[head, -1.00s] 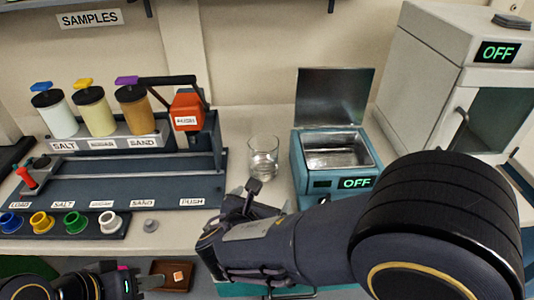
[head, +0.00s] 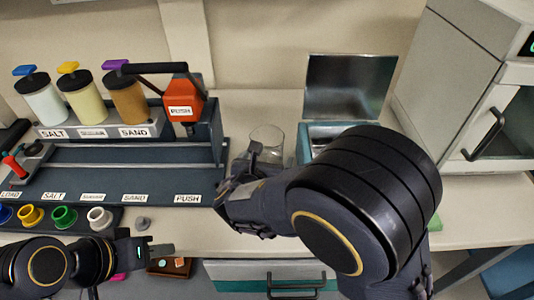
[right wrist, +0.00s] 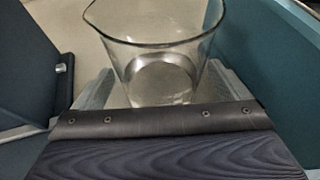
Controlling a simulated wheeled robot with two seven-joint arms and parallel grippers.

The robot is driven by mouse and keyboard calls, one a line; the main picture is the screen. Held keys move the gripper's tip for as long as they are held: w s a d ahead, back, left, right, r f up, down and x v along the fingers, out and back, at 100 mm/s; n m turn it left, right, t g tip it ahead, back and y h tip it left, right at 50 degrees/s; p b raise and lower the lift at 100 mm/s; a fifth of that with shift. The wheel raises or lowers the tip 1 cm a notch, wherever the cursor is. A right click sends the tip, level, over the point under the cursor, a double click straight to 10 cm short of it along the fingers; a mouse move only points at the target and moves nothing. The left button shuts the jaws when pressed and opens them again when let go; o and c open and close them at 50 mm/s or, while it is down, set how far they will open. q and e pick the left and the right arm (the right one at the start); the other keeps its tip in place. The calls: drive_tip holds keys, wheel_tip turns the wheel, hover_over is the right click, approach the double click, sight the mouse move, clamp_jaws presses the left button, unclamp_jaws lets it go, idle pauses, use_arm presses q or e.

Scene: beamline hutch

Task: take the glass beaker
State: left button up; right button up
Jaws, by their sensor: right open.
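The clear glass beaker (head: 267,138) stands upright on the bench, its lower part hidden in the head view by my right arm. In the right wrist view the beaker (right wrist: 155,50) stands straight ahead, with its spout at upper left. My right gripper (right wrist: 160,92) is open, one finger on each side of the lower beaker; I cannot tell whether either touches the glass. In the head view the right gripper is mostly hidden by its own wrist, just in front of the beaker. My left gripper (head: 158,250) is low at the front edge, away from the beaker; its jaw opening is unclear.
Left of the beaker is a dark dispenser rack (head: 120,180) with jars and an orange PUSH lever (head: 183,98). Close on its right is a bath with a raised lid (head: 348,86), partly hidden by my arm. A grey cabinet (head: 460,80) stands at far right.

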drive_tip(key=shift+w+d+f, duration=0.1)
drive_tip(key=shift+w+f, duration=0.05)
drive_tip(key=shift+w, duration=0.15)
drive_tip(key=c, duration=1.2)
drive_tip(key=shift+r, duration=0.3)
